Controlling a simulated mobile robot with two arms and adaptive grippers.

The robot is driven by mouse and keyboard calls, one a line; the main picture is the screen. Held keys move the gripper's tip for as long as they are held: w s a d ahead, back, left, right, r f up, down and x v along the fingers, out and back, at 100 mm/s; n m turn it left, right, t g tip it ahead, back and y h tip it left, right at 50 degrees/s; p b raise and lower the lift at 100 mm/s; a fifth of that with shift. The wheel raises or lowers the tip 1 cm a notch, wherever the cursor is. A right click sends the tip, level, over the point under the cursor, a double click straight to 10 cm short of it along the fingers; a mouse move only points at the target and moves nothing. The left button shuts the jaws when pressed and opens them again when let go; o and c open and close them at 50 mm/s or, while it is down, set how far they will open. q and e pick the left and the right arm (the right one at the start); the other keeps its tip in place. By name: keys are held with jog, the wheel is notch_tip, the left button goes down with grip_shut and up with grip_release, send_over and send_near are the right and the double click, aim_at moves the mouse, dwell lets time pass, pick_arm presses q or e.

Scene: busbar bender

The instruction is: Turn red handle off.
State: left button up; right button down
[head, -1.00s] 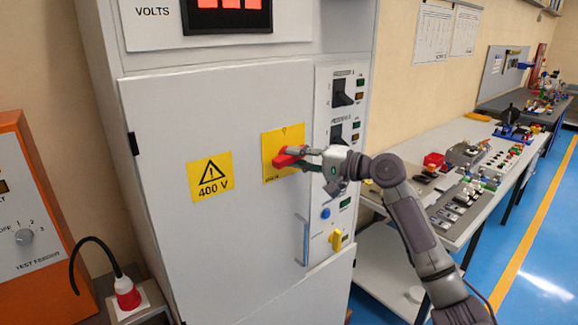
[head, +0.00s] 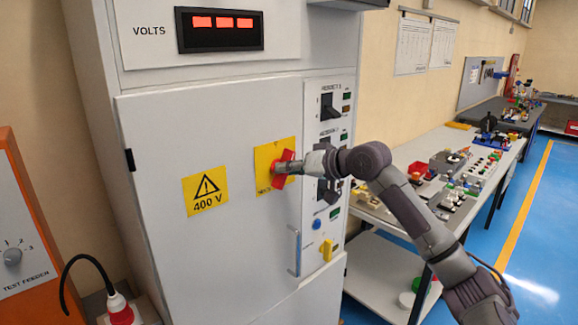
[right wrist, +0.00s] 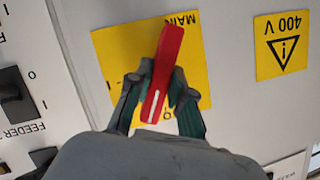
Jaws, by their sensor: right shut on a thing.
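The red handle (head: 283,168) sits on a yellow plate (head: 262,157) on the grey cabinet door. In the head view it stands close to upright, tilted a little. My right gripper (head: 291,167) is at the handle and shut on it. In the right wrist view the red handle (right wrist: 165,66) lies between the two fingers of my right gripper (right wrist: 154,82), with a white mark near its lower end. The plate's lettering is partly hidden by the gripper and handle. My left gripper is not in view.
A 400 V warning label (head: 206,189) is left of the plate. Feeder switches (head: 329,107) and a yellow knob (head: 326,250) line the panel at right. A vertical door handle (head: 295,250) stands out below. A cluttered workbench (head: 404,150) is at right.

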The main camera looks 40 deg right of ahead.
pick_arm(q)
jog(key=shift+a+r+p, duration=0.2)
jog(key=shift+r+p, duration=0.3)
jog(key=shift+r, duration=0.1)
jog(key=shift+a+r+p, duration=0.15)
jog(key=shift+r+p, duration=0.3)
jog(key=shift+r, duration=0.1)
pick_arm(e)
jog(key=shift+a+n+h, duration=0.1)
jog(key=shift+n+h, duration=1.2)
jog(key=shift+n, duration=0.5)
jog(key=c, duration=1)
grip_release()
jog(key=shift+c, duration=0.2)
jog(key=shift+w, duration=0.1)
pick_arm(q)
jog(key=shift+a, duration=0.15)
pick_arm(e)
jog(key=a+v, duration=0.1)
jog(key=v, duration=1.1)
jog(key=shift+d, duration=0.4)
